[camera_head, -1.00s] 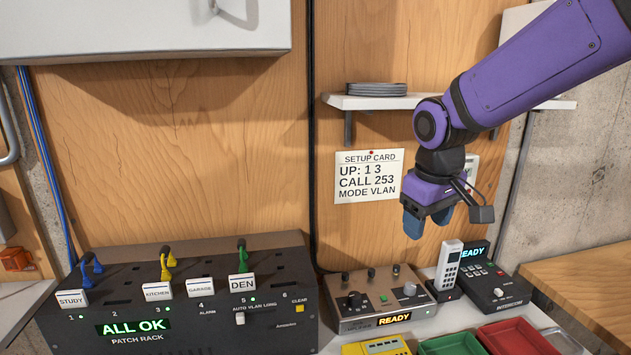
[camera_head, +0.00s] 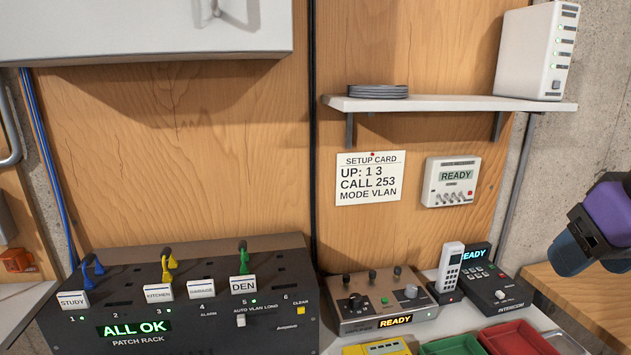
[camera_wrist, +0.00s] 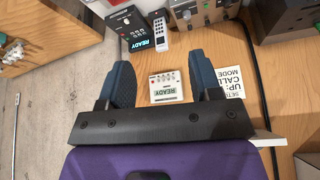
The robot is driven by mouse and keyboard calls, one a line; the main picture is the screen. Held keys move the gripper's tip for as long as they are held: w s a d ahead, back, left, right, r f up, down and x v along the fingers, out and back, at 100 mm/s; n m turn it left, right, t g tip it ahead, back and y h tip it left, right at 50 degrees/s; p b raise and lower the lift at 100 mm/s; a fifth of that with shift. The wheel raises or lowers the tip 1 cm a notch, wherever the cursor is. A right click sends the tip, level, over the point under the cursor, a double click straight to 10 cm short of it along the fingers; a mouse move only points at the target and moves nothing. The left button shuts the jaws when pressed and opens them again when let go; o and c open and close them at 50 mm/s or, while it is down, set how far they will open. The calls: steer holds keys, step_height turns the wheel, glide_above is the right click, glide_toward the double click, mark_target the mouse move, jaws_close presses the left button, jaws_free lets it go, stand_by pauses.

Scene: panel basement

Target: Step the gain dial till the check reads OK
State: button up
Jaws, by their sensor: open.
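A brown tester box (camera_head: 345,325) stands on the bench below the setup card. It has a black dial (camera_head: 355,301), a grey knob (camera_head: 411,291), several small toggles and an amber display (camera_head: 395,320) reading READY. I cannot read which knob is the gain dial. No display shows a plain OK check there. Part of the box (camera_wrist: 190,14) shows at the top of the wrist view. My gripper (camera_head: 572,252) hangs at the far right of the head view, well apart from the box. In the wrist view its two blue fingers (camera_wrist: 163,80) are spread with nothing held.
A wall unit (camera_head: 452,182) reads READY; the setup card (camera_head: 369,178) says UP: 1 3, CALL 253, MODE VLAN. The patch rack (camera_head: 250,325) reads ALL OK. A handset (camera_head: 449,268), an intercom (camera_head: 497,290) and trays (camera_head: 515,338) crowd the box's right side.

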steer(key=shift+c, duration=0.4)
jaws_close()
stand_by(1.4)
